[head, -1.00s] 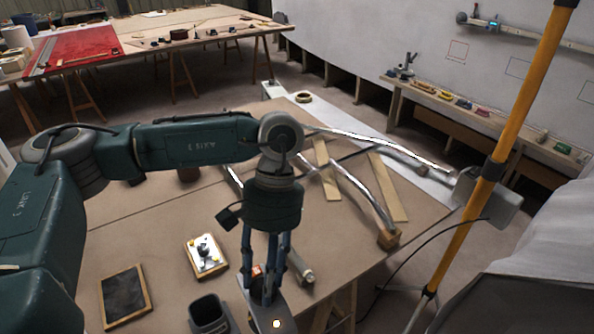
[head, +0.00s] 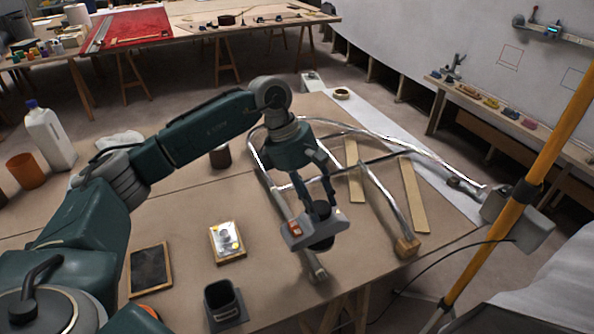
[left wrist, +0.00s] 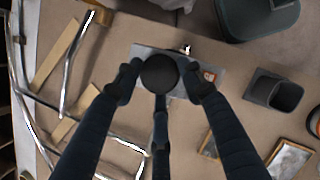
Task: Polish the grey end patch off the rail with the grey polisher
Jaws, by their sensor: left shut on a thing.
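My left gripper (head: 320,208) is shut on the black round knob of the grey polisher (head: 297,239). In the left wrist view the knob sits between the fingertips (left wrist: 160,77), with the polisher's flat grey plate (left wrist: 205,62) behind it. The polisher covers part of a tube of the shiny bent rail (head: 378,187). The tube's dull grey end (head: 318,273) shows just below the polisher in the head view. I cannot tell whether polisher and rail touch. The rail also shows in the left wrist view (left wrist: 66,80). My right gripper is not in view.
A dark square cup (head: 222,300), a framed dark pad (head: 150,269) and a tray with a light pad (head: 228,242) lie left of the polisher. A wooden block (head: 406,247) is at another rail end. A yellow pole (head: 530,190) stands right of the table.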

